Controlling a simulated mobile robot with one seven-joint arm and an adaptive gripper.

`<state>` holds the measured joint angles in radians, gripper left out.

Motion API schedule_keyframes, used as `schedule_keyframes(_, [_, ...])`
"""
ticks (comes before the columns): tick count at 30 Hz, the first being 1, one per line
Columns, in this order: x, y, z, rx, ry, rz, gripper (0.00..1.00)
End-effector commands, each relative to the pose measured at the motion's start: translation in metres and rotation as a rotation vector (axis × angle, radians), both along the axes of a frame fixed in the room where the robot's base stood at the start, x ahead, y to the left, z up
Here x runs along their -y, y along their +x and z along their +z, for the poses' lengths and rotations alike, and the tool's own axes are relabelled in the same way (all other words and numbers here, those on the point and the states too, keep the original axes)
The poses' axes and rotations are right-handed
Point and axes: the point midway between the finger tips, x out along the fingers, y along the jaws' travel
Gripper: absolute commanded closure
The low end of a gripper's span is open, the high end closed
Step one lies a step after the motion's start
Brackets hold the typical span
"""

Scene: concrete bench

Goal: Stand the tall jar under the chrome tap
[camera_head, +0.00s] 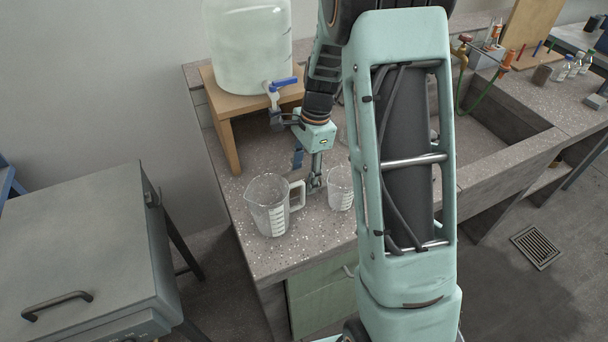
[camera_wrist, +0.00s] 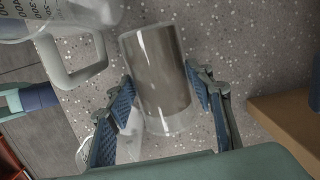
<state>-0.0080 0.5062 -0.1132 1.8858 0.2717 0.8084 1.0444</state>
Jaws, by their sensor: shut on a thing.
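A clear, smoky-looking cylinder, apparently the tall jar (camera_wrist: 158,75), is between the finger pads of my gripper (camera_wrist: 165,95) in the wrist view. My gripper is shut on it. In the head view my gripper (camera_head: 306,170) points down just above the bench, behind and between a measuring jug and a beaker; I cannot make out the jar there. Whether the jar touches the bench is unclear. I cannot pick out a chrome tap; my arm hides part of the sink area. A tap with a blue lever (camera_head: 283,85) is on the large bottle.
The clear measuring jug (camera_head: 268,207) and beaker (camera_head: 341,189) stand close by at the front of the speckled bench (camera_head: 275,258). The large bottle (camera_head: 249,45) sits on a wooden stand (camera_head: 231,142). The sink (camera_head: 500,132) is to the right. Small bottles (camera_head: 567,68) stand at far right.

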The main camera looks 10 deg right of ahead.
Motion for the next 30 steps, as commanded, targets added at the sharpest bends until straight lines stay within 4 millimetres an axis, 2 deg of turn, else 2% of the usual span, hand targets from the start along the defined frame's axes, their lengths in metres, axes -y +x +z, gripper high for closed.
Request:
schedule_keyframes(11, [0.0, 0.0, -0.005, 0.001, 0.0, 0.001, 0.84])
schedule_keyframes(12, [0.0, 0.0, -0.004, 0.001, 0.0, 0.001, 0.48])
schedule_keyframes(16, [0.0, 0.0, -0.004, 0.001, 0.0, 0.001, 0.34])
schedule_keyframes(25, [0.0, 0.0, -0.002, 0.001, 0.0, 0.001, 0.34])
schedule_keyframes(30, [0.002, 0.002, 0.016, 0.005, 0.0, 0.0, 0.34])
